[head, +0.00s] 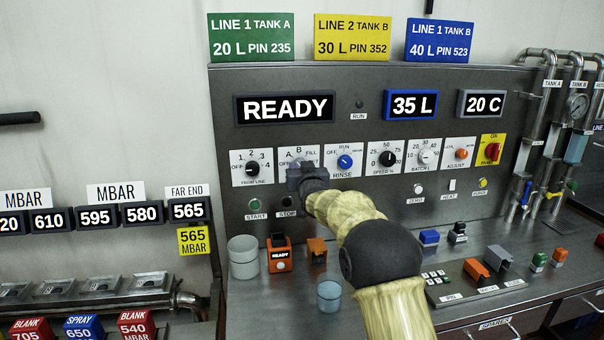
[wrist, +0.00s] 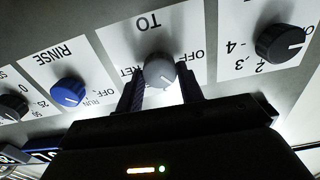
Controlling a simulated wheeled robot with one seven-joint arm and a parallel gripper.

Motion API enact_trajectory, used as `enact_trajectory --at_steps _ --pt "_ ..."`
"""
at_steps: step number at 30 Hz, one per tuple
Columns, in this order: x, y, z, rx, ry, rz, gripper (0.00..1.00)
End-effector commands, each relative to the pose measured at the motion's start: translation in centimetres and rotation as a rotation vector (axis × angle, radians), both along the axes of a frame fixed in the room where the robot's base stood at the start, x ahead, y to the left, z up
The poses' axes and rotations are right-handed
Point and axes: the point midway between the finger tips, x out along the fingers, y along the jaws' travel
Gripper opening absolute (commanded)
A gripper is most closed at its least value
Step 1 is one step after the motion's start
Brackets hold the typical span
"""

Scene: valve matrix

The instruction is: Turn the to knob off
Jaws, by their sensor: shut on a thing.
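The TO knob (wrist: 159,70) is a grey round knob on a white label plate, upside down in the wrist view. The fingers of my gripper (wrist: 163,90) stand on either side of it and are shut on it. An OFF mark (wrist: 197,55) is printed beside the knob. I cannot tell exactly where the knob's pointer is aimed.
The blue RINSE knob (head: 345,161) and the black FROM LINE knob (head: 253,168) flank it closely. START (head: 254,204) and STOP (head: 287,201) buttons sit below.

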Motion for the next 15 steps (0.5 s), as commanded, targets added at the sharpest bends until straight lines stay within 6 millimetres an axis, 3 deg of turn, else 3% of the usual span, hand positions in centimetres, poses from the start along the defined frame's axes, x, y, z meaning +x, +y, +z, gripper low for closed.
enact_trajectory --at_steps 1,15 --pt "-0.04 0.15 -0.66 -0.044 -0.005 0.002 0.14" --pt "-0.02 0.15 -0.83 -0.474 -0.126 0.002 0.14"
